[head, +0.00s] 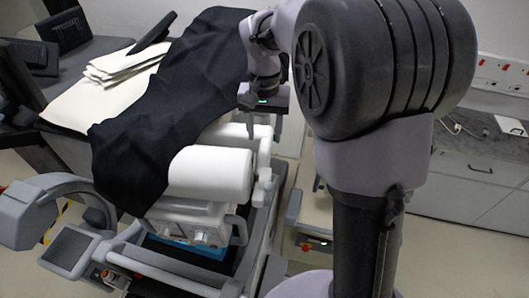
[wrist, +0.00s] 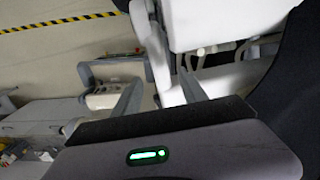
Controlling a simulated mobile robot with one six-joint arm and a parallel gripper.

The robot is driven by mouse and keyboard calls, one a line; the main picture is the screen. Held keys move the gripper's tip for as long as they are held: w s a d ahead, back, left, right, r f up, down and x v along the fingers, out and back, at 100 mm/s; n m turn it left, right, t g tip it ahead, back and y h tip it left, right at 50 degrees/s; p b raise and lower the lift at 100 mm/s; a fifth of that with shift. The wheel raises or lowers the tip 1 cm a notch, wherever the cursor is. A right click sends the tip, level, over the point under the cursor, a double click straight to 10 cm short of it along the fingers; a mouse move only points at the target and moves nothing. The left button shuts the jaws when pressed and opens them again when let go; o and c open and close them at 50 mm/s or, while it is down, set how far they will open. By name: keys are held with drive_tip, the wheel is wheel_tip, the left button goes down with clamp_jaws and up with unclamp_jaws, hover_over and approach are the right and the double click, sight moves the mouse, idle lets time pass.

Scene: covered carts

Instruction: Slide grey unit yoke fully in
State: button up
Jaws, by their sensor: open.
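My gripper (head: 264,128) hangs above the back right side of the covered cart, with its fingers pointing down. In the wrist view my gripper (wrist: 160,88) shows two separated grey fingers with nothing clearly held between them. A white boxy unit with a grey looped handle (head: 238,230) sits on the cart below a white cushion (head: 210,174). A grey curved arm piece (head: 50,190) stands out at the cart's left. I cannot tell for sure which grey part is the yoke. The wrist view shows white and grey cart parts (wrist: 205,25) close beside the fingers.
A black cloth (head: 165,100) drapes over the cart, with folded white sheets (head: 115,68) beside it. Grey rails (head: 150,262) edge the cart's lower front. A grey cabinet (head: 465,175) stands at the right.

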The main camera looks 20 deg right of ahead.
sight(265, 157)
wheel_tip(265, 157, down, 10)
drive_tip(key=shift+f, duration=0.1)
drive_tip(key=shift+s, duration=0.1)
drive_tip(key=shift+c, duration=0.4)
clamp_jaws()
idle(1.0)
